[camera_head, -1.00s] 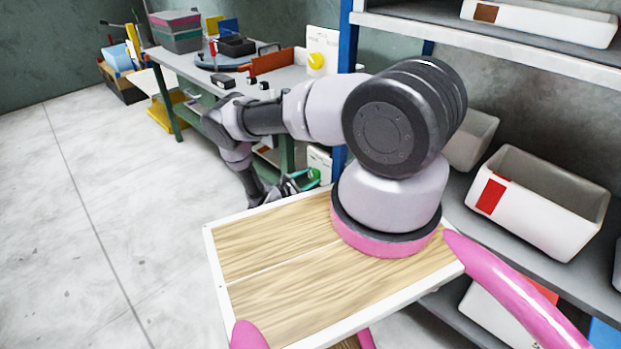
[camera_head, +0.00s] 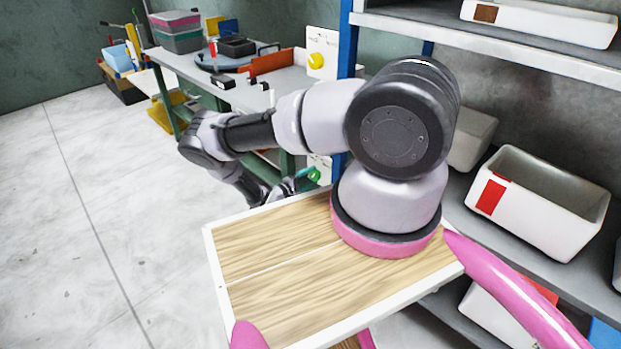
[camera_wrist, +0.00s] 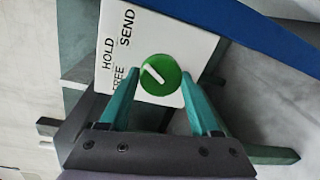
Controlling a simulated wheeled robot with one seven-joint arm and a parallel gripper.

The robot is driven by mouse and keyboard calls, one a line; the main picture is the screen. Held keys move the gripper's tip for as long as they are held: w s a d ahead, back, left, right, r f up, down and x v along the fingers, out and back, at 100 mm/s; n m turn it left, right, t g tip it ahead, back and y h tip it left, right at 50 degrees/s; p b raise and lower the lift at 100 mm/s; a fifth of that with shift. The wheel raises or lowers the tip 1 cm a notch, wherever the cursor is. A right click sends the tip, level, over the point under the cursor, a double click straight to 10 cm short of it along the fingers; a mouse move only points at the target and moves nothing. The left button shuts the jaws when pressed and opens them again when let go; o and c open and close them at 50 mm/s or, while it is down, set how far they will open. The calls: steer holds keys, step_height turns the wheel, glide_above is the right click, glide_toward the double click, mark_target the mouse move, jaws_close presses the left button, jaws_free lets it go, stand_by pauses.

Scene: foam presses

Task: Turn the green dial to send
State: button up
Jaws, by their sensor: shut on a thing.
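The green dial (camera_wrist: 161,75) sits on a white plate (camera_wrist: 180,40) lettered HOLD, SEND and FREE. Its white mark slants up and left in the wrist view, roughly toward HOLD rather than SEND. My gripper (camera_wrist: 161,79) has its two teal fingers on either side of the dial, shut on it. In the head view the dial (camera_head: 314,174) shows small and green below the bench top, with my gripper (camera_head: 306,179) at it. The finger contact is too small to make out there.
A yellow dial (camera_head: 317,61) is on another white plate above, at the bench end. The blue shelf post (camera_head: 347,50) stands close to the right, with a white bin (camera_head: 545,225) on the shelf. Open floor (camera_head: 70,230) lies left.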

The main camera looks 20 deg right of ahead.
steer(key=shift+m, duration=1.5)
steer(key=shift+s, duration=0.1)
steer(key=o, duration=1.4)
steer(key=v, duration=1)
steer(key=shift+s+a, duration=0.25)
steer(key=shift+a, duration=0.1)
